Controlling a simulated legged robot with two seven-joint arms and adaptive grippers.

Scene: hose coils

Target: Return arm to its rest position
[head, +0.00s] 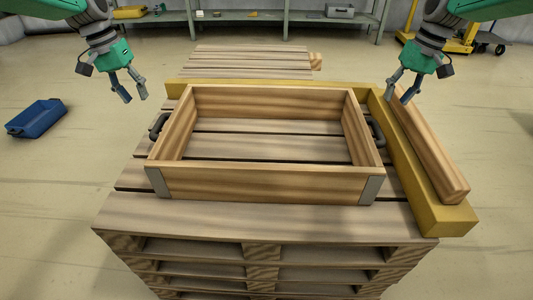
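My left gripper (131,92) hangs open and empty at the upper left, above and beyond the left side of the pallet stack. My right gripper (399,95) hangs at the upper right, near the far right corner of the yellow edging; its fingers are apart and nothing shows between them. Both arms come in from the top corners. A wooden crate (262,184) with metal corner plates sits on the pallet stack (260,218). It has a dark handle on each short side. The crate is empty, with slats visible inside. No hose coil is in view.
A yellow L-shaped edging (449,219) runs along the pallet's back and right, with a wooden beam (432,150) on its right side. A blue bin (36,118) lies on the floor at left. Behind are another pallet (246,60), a shelf (283,16) and a yellow cart (459,42).

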